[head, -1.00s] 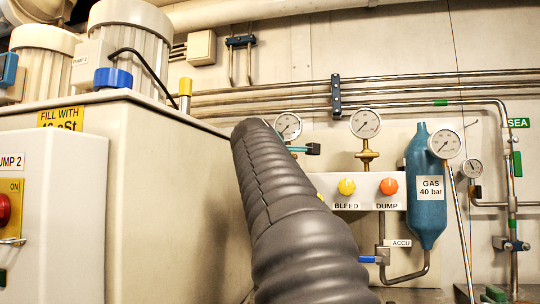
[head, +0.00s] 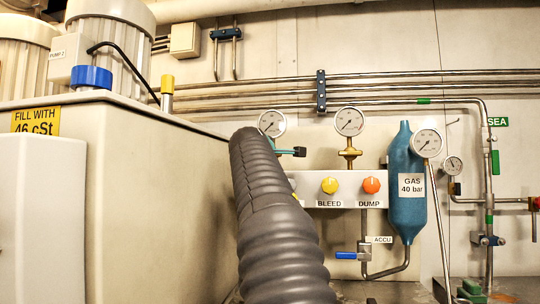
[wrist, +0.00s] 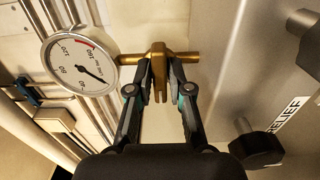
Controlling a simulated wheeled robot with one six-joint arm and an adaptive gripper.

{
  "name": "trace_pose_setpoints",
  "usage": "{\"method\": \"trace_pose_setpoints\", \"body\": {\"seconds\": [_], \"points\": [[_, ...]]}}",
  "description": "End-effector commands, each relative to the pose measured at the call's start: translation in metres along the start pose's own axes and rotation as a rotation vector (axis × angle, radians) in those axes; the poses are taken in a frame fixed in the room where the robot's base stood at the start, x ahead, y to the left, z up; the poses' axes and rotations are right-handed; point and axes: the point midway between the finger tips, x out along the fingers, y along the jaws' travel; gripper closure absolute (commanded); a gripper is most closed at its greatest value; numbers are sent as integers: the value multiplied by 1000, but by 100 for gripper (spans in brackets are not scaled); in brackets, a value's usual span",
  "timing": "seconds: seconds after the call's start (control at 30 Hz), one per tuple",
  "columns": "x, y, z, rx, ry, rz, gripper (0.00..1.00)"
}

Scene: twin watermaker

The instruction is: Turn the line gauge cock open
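A brass cock (wrist: 158,58) with a crossbar and a short lever (wrist: 158,92) is in the upper middle of the wrist view. A white round gauge (wrist: 80,60) sits on its left end. My gripper (wrist: 160,72) has its two dark fingers on either side of the lever, with the tips close to the brass body. Whether the fingers press on it does not show. In the head view, the left gauge (head: 272,123) stands just above my grey arm, which hides what is below it. A small dark and teal piece below that gauge is too small to identify.
A dark knob (wrist: 258,150) by a RELIEF label is right of my gripper. A white panel (head: 348,187) carries yellow and orange knobs. The blue gas bottle (head: 407,190) stands to its right. Steel pipes (head: 400,98) run along the wall. A large tank (head: 160,200) fills the left.

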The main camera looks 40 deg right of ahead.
Motion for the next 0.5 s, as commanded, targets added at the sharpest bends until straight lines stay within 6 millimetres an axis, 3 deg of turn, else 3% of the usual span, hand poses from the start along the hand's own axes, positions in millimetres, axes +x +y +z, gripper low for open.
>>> {"method": "trace_pose_setpoints", "body": {"seconds": [0.5], "points": [[0,0,0,53,0,0,100]]}}
